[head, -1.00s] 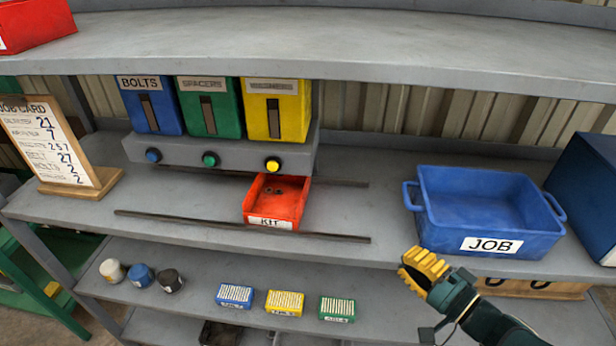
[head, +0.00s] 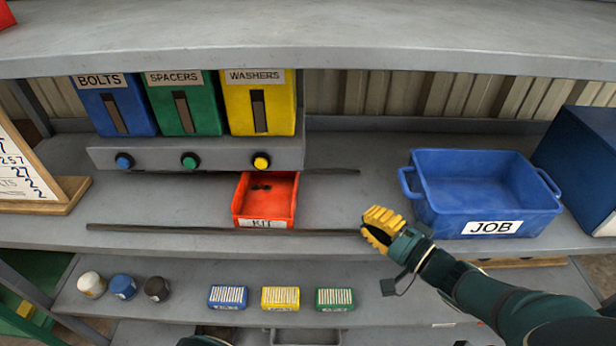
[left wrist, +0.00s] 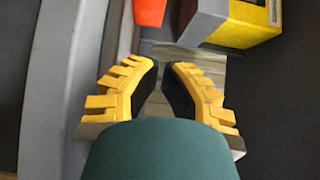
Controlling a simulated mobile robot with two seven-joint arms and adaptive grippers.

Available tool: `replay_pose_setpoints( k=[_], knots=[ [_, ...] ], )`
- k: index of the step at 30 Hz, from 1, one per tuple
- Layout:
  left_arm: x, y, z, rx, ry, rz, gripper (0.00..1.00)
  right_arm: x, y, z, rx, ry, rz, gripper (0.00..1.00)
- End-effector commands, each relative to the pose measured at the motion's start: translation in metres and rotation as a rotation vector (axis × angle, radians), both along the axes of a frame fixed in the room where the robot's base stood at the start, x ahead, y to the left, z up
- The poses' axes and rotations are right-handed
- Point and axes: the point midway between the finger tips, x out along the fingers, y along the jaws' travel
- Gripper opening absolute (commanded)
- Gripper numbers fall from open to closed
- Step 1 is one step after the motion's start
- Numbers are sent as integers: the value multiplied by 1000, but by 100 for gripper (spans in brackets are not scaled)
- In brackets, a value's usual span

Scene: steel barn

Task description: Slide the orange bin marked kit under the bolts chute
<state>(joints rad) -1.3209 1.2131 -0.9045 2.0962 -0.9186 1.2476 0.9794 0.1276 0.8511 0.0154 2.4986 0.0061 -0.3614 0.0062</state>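The orange bin marked KIT (head: 266,222) sits on the shelf in front of and partly below the yellow washers chute (head: 238,105). A few small dark pieces lie in it. Its orange side shows at the top of the left wrist view (left wrist: 150,10). The blue bolts chute (head: 90,108) is at the left end of the row, with clear shelf below it.
The green spacers chute (head: 158,105) stands between the other two. A dark front rail (head: 160,229) runs before the bin, a back rail (head: 335,171) behind. The blue JOB bin (head: 440,222) is at right, a job card (head: 15,170) at left. Small boxes and jars stand below.

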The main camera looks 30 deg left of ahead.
Motion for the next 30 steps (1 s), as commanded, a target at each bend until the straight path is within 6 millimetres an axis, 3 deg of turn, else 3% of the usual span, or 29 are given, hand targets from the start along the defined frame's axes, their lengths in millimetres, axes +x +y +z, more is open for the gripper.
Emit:
replay_pose_setpoints(
  k=[21, 30],
  knots=[
    [32, 137, -1, 0, 1, 5, 0, -3, 1, -10, 2, 7, 6, 0],
    [40, 165, -1, 0, 2, 1, 0, -4, 1, -13, 2, 10, 8, 0]
  ],
)
